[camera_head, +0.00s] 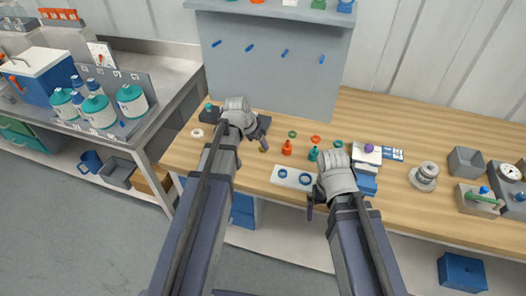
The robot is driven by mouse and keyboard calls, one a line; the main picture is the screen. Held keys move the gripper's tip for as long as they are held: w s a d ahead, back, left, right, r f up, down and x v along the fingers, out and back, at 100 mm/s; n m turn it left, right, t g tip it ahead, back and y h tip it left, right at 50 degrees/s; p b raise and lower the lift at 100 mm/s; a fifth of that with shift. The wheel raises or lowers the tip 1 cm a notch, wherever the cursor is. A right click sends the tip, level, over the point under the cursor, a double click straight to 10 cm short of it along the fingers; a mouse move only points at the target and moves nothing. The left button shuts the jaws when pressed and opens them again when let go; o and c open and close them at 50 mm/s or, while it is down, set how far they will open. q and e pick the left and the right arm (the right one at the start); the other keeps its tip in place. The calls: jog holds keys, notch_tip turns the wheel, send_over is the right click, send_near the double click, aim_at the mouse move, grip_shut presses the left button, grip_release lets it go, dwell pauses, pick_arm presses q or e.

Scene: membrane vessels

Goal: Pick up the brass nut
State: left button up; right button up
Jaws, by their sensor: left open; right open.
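A small dull yellow-brown piece (263,146) lies on the wooden bench just below the dark fingers of my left gripper. It may be the brass nut, but it is too small for me to be sure. My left gripper (260,130) is open, above the bench and close to that piece, with nothing seen in it. My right gripper (311,203) is open at the front edge of the bench, beside a white plate, and looks empty. My arms hide part of the bench.
The white plate (279,180) with blue rings lies between my grippers. Orange (287,148) and teal (313,154) small vessels stand behind it, near loose coloured rings.

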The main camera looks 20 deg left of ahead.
aim_at(261, 149)
pick_arm(q)
jog(key=shift+f, duration=0.2)
jog(key=b+x, duration=0.4)
jog(key=x, duration=0.1)
jog(key=shift+w+b, duration=0.3)
jog(key=shift+w, duration=0.15)
jog(key=shift+r, duration=0.1)
jog(key=shift+c, duration=0.3)
grip_shut()
